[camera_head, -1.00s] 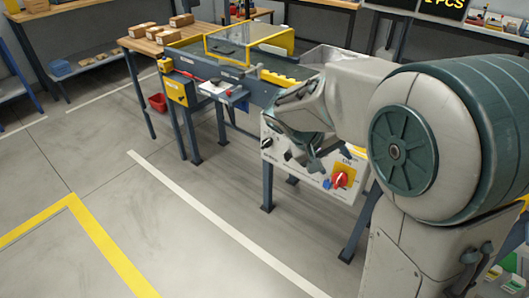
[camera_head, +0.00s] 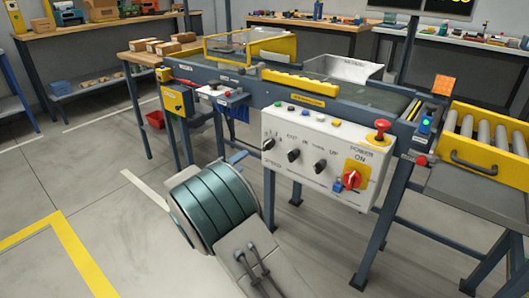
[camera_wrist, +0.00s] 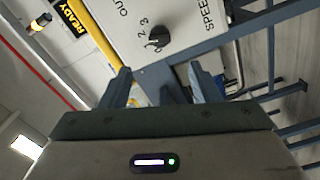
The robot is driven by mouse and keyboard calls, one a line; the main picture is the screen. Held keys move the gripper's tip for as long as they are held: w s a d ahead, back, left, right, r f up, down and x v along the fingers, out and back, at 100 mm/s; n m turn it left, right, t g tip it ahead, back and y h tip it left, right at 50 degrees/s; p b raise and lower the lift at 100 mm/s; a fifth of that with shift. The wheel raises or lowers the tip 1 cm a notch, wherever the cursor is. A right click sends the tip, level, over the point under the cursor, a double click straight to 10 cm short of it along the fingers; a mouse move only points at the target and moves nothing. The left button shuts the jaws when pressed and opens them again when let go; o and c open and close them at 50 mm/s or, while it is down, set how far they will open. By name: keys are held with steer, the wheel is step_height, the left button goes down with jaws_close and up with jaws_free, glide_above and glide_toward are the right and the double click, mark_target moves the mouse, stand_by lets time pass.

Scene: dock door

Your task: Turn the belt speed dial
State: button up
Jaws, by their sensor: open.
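The belt speed dial is a round black knob with a pale pointer mark (camera_wrist: 159,36), on a white control panel (camera_wrist: 185,16) with numbers 2 and 3 and the word SPEED beside it. In the head view it appears to be the leftmost black knob (camera_head: 268,144) on the panel (camera_head: 335,190). My gripper (camera_wrist: 160,82) is open and empty in the wrist view, its two fingers apart, with the dial beyond the fingertips and between their lines. The fingers do not touch the dial. In the head view my arm's teal link hides most of the gripper.
Two more black knobs (camera_head: 293,155) (camera_head: 320,166), a red power switch (camera_head: 352,180) and a red mushroom button (camera_head: 382,125) sit right of the dial. The conveyor's blue legs (camera_head: 375,235) stand below. The floor at the left is open.

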mark_target(264, 146)
steer(key=b+x, duration=0.2)
steer(key=x, duration=1)
steer(key=shift+w+d+b, duration=0.2)
steer(key=shift+d+b, duration=0.05)
steer(key=shift+b, duration=0.1)
steer(key=c, duration=1)
